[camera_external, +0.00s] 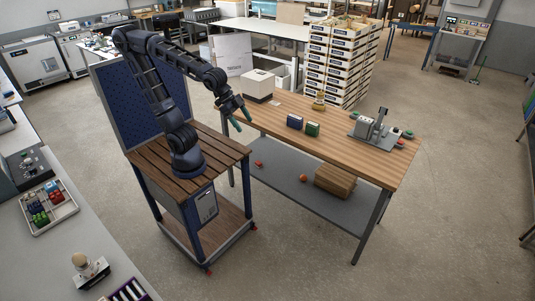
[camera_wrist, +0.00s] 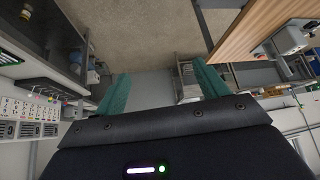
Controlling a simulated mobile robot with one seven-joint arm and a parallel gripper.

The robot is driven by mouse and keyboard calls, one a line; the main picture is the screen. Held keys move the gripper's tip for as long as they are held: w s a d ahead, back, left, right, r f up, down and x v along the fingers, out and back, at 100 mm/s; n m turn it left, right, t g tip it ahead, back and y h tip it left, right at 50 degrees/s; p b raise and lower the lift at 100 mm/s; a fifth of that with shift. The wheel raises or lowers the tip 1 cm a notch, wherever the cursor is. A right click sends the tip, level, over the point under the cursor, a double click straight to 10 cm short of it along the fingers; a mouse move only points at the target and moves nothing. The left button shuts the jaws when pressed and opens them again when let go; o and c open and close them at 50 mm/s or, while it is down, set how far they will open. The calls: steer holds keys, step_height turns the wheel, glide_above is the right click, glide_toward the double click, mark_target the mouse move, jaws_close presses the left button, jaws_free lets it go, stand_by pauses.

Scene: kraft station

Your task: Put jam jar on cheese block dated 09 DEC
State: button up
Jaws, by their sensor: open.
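My gripper (camera_external: 241,118) is open and empty, raised in the air beyond the left end of the wooden table. Its two green fingers stand apart in the wrist view (camera_wrist: 160,80), with nothing between them. A small yellowish jar-like item (camera_external: 319,102) stands near the table's back edge; I cannot tell if it is the jam jar. My gripper is left of all of these and touches none.
A white box (camera_external: 258,84) is at the table's back left. A grey device (camera_external: 375,126) with small red and green items beside it is at the right. The wooden table (camera_external: 345,150) is clear along its front. Stacked crates (camera_external: 340,65) stand behind it.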

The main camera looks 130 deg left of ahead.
steer(key=s+d+f+m+g+h, duration=0.1)
steer(key=s+d+f+m+g, duration=0.1)
steer(key=s+d, duration=0.7)
steer(key=s+f, duration=0.1)
steer(key=s, duration=0.3)
steer(key=shift+s+d+m+h, duration=0.2)
steer(key=shift+d+m+h, duration=0.05)
steer(key=shift+m+h, duration=0.15)
stand_by(0.3)
